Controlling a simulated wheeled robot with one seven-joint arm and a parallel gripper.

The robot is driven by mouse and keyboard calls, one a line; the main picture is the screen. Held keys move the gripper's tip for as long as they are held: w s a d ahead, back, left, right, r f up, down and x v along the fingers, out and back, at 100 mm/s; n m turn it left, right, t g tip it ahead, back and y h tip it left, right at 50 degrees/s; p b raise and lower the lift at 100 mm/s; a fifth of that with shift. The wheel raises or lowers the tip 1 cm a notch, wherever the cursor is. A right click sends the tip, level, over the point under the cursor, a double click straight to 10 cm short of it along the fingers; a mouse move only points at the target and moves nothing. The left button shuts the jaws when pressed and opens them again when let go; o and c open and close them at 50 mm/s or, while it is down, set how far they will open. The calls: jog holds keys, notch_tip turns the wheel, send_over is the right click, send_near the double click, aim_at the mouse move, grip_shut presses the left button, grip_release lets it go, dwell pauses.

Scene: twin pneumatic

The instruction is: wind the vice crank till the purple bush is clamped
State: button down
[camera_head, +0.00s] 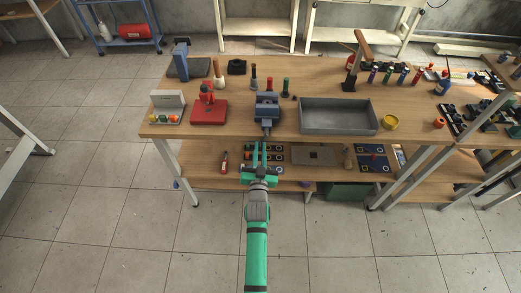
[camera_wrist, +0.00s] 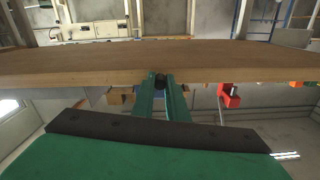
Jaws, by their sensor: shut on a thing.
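The blue-grey vice (camera_head: 267,104) stands at the front edge of the wooden bench, left of the grey tray. Its crank (camera_head: 267,126) points out over the edge towards me. My gripper (camera_head: 262,146) reaches up to the crank from the front, with its green fingers close together. In the wrist view, the fingers (camera_wrist: 164,88) are shut on a small dark round piece, the crank's handle (camera_wrist: 160,80), just at the bench edge. I cannot make out the purple bush between the vice jaws; the vice is small in the head view and does not show clearly in the wrist view.
The bench top (camera_head: 225,127) has a red fixture (camera_head: 208,108) left of the vice and an empty grey tray (camera_head: 338,117) right of it. Several bottle-like tools stand behind. A lower shelf (camera_head: 215,177) with parts lies below my gripper. The floor in front is clear.

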jog(key=c, duration=1.7)
grip_release()
jog(key=shift+c, duration=0.2)
jog(key=shift+s, duration=0.15)
jog(key=s, duration=1)
jog(key=shift+s, duration=0.3)
jog(key=s+f, duration=0.2)
jog(key=s, duration=1)
jog(key=s+d+r+n+g, duration=0.1)
jog(key=s+r, duration=0.3)
jog(key=s, duration=0.8)
jog(key=s+d+r+n+g, duration=0.1)
jog(key=s+r, duration=0.4)
jog(key=s, duration=0.7)
jog(key=shift+s+g, duration=0.25)
jog(key=shift+g, duration=0.05)
